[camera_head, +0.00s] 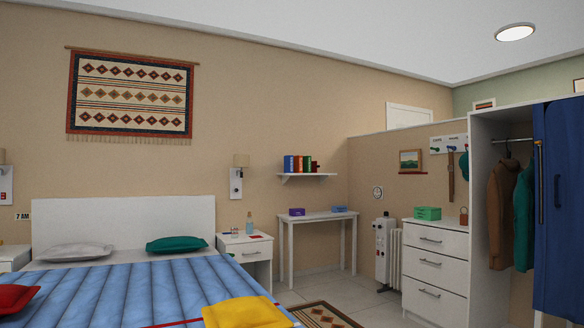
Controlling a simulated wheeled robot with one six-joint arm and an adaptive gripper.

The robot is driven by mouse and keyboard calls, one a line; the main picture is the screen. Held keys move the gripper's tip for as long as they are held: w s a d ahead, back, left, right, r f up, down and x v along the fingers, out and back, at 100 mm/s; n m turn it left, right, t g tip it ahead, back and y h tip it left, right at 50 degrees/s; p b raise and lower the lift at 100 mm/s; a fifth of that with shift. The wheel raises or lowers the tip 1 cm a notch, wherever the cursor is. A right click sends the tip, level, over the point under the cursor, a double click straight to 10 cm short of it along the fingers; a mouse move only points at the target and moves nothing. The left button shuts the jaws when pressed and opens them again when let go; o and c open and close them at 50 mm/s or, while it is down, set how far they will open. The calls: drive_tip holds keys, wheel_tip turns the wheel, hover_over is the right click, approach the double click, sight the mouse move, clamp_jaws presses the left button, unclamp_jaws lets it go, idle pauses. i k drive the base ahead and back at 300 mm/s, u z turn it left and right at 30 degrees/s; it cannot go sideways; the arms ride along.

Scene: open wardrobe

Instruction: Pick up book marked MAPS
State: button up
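Several upright books (298,164) stand on a small white wall shelf (306,175) to the right of the bed's wall lamp. Their spines are blue, orange-red, green and dark red. The lettering is too small to read, so I cannot tell which one is marked MAPS. My gripper is not in view.
A narrow white table (318,216) with a purple box (297,212) and a blue item (339,209) stands below the shelf. The bed (120,292) fills the lower left. A heater (385,250), a chest of drawers (434,258) and an open wardrobe (488,180) stand right. Tiled floor shows between.

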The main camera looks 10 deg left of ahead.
sight(297, 159)
drive_tip(key=z, duration=0.1)
drive_tip(key=i, duration=1.7)
drive_tip(key=z, duration=0.4)
drive_tip(key=i, duration=1.4)
drive_tip(key=u, duration=0.45)
drive_tip(key=i, duration=1.15)
drive_tip(key=u, duration=0.7)
drive_tip(key=i, duration=1.95)
drive_tip(key=u, duration=0.45)
drive_tip(key=i, duration=0.8)
drive_tip(key=u, duration=0.35)
